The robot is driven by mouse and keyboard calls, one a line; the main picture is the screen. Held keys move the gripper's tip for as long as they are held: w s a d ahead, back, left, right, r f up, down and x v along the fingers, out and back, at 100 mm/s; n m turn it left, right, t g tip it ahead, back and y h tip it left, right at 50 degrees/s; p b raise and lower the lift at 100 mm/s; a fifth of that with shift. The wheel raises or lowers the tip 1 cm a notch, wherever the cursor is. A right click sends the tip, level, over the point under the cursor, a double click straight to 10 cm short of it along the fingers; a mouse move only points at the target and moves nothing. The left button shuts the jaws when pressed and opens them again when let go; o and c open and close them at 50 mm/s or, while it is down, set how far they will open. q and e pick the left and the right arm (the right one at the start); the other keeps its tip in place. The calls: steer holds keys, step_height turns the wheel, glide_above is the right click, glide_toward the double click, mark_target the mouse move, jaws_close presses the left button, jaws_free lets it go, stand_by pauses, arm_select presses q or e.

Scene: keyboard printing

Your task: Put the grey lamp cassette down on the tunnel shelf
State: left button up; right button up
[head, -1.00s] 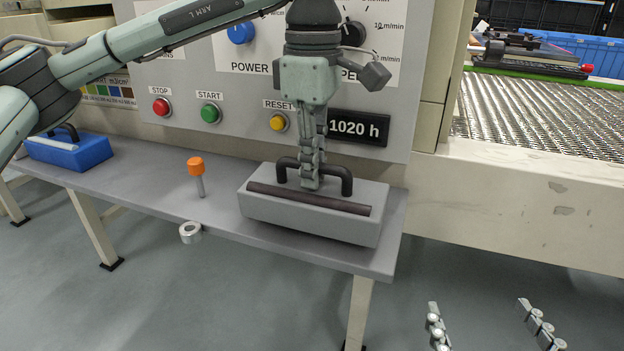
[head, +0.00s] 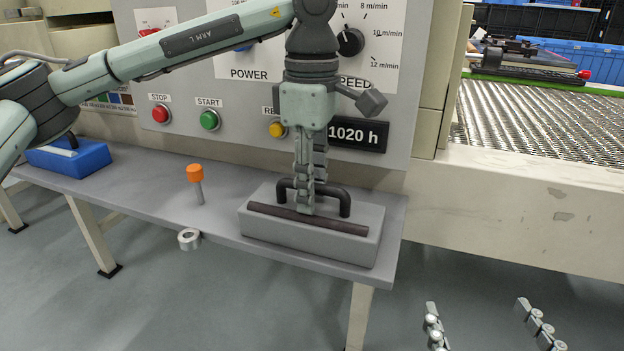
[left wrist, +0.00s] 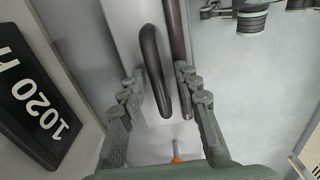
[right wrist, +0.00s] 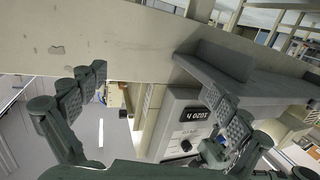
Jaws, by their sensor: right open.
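The grey lamp cassette (head: 312,243) rests flat on the right end of the grey tunnel shelf (head: 232,183), below the 1020 h display. It has a black arched handle (head: 344,205) and a dark tube along its front edge. My left gripper (head: 308,208) is down at the handle. In the left wrist view its two fingers (left wrist: 158,84) stand apart on either side of the handle (left wrist: 151,62), with gaps visible. My right gripper (head: 477,305) is open and empty over the floor, right of the shelf; its spread fingers also show in the right wrist view (right wrist: 160,90).
A blue cassette (head: 85,156) sits at the shelf's left end. An orange-topped pin (head: 195,175) stands mid-shelf, with a metal ring (head: 189,239) at the front edge. The control panel (head: 235,85) rises behind. A mesh conveyor (head: 540,120) lies to the right.

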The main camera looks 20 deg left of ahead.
arm_select(q)
step_height(320, 180, up, 12)
steer(key=p, duration=0.1)
steer(key=shift+p, duration=0.3)
arm_select(e)
steer(key=s+d+f+g+h, duration=0.1)
steer(key=d+f+g+h, duration=0.1)
steer(key=d+f+g, duration=0.2)
step_height(320, 180, down, 4)
steer(key=shift+s+d+r, duration=0.25)
steer(key=shift+s+d, duration=0.1)
steer(key=shift+d, duration=0.05)
